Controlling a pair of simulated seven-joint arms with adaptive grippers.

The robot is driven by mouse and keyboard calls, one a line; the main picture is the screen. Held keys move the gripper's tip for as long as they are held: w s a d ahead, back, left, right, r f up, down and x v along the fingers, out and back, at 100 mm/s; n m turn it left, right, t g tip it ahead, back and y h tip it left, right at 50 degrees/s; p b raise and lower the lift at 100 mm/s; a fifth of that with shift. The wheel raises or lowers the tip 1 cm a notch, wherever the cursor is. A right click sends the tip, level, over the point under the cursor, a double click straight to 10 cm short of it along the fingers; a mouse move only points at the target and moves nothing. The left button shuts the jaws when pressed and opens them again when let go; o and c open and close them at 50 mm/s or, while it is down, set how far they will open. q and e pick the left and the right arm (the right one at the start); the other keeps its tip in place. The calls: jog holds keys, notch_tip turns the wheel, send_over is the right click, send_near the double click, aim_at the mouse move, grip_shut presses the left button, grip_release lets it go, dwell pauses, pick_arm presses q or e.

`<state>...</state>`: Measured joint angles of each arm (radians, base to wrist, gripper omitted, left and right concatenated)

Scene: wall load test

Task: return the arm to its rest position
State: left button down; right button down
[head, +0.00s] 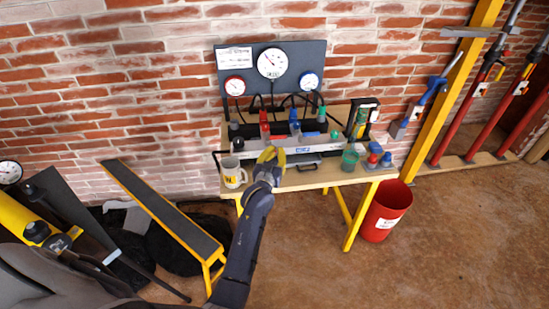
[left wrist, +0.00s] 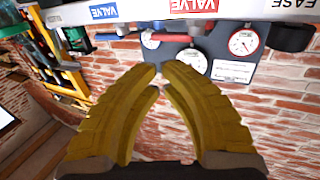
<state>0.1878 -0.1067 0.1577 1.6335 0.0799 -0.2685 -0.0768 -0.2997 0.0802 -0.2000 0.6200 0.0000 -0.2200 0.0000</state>
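My left gripper (head: 270,155) has yellow fingers and is over the front of the wooden bench (head: 330,178), just in front of the valve rail. In the left wrist view its two fingertips (left wrist: 160,70) come together with nothing visible between them. My dark left arm reaches up to it from the bottom of the head view. My right gripper is in neither view.
A gauge board (head: 272,88) stands behind. A red bin (head: 385,212) is right of the bench. A slanted yellow-edged board (head: 165,211) is at left. Open floor lies front right.

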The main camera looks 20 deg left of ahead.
pick_arm(q)
jog(key=s+f+m+g, duration=0.3)
jog(key=s+f, duration=0.2)
jog(key=s, duration=0.6)
jog(key=s+f+m+g, duration=0.3)
jog(key=s+f, duration=0.2)
jog(key=s, duration=0.6)
jog(key=s+a+m+g+y, duration=0.25)
jog(key=s+g, duration=0.25)
jog(key=s, duration=1.6)
jog(key=s+d+f+g+h, duration=0.1)
jog(key=s+d+f+h, duration=0.1)
jog(key=f, duration=1.4)
jog(key=s+d+f+g+h, duration=0.1)
jog(key=d+f+h, duration=0.15)
jog(key=f, duration=1.25)
jog(key=s+f+n+g, duration=0.3)
jog(key=s+f, duration=1.7)
jog(key=s, duration=0.1)
jog(key=shift+s+f+h, duration=0.25)
jog(key=shift+s+h, duration=0.05)
jog(key=shift+s, duration=0.05)
jog(key=shift+d, duration=0.15)
